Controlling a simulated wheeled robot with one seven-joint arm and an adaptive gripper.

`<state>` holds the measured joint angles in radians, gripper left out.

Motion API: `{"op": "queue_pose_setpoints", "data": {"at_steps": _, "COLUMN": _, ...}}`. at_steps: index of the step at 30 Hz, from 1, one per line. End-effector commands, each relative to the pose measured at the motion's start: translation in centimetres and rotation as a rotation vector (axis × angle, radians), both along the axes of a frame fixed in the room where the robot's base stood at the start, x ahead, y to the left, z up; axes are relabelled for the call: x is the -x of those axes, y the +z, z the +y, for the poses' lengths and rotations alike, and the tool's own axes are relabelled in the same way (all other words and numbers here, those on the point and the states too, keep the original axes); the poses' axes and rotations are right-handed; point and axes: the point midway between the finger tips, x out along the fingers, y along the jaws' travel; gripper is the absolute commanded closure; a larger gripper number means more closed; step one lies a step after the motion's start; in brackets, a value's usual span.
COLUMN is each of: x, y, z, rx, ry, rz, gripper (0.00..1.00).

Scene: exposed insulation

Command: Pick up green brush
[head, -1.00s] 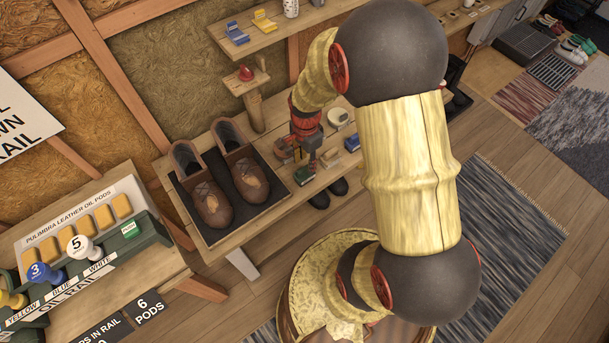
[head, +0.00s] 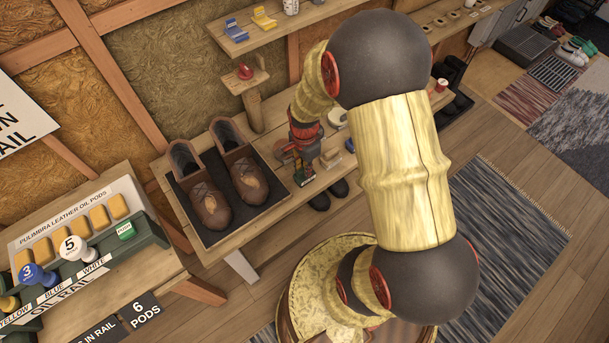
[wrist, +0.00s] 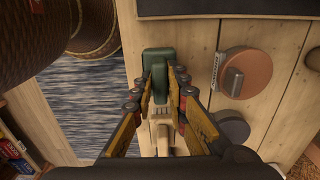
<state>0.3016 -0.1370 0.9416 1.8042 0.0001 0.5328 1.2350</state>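The green brush (wrist: 156,62) shows in the wrist view between my fingertips, its dark green end pointing away from the camera beside the wooden bench edge. My gripper (wrist: 160,88) has both fingers drawn in close on it and appears shut on the brush. In the head view my gripper (head: 305,158) is over the bench, just right of the shoe tray, with a small green part of the brush (head: 308,181) below it. My fingers hide much of the brush. Whether it touches the bench I cannot tell.
Brown shoes (head: 210,205) stand in a dark tray (head: 205,237) on the bench. A round brown object (wrist: 246,72) lies right of my gripper in the wrist view. A small shelf with a red item (head: 245,73) is behind. Patterned rug and open floor (head: 500,230) lie right.

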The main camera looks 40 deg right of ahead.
Motion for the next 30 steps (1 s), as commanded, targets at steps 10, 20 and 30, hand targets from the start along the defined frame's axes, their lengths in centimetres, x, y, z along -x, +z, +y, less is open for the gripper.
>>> {"op": "queue_pose_setpoints", "data": {"at_steps": 10, "x": 0.0, "y": 0.0, "z": 0.0, "rx": 0.0, "ry": 0.0, "rz": 0.0, "gripper": 1.0}}
{"op": "queue_pose_setpoints", "data": {"at_steps": 20, "x": 0.0, "y": 0.0, "z": 0.0, "rx": 0.0, "ry": 0.0, "rz": 0.0, "gripper": 1.0}}
{"op": "queue_pose_setpoints", "data": {"at_steps": 30, "x": -0.1, "y": 2.4, "z": 0.0, "rx": 0.001, "ry": 0.0, "rz": -0.002, "gripper": 1.0}}
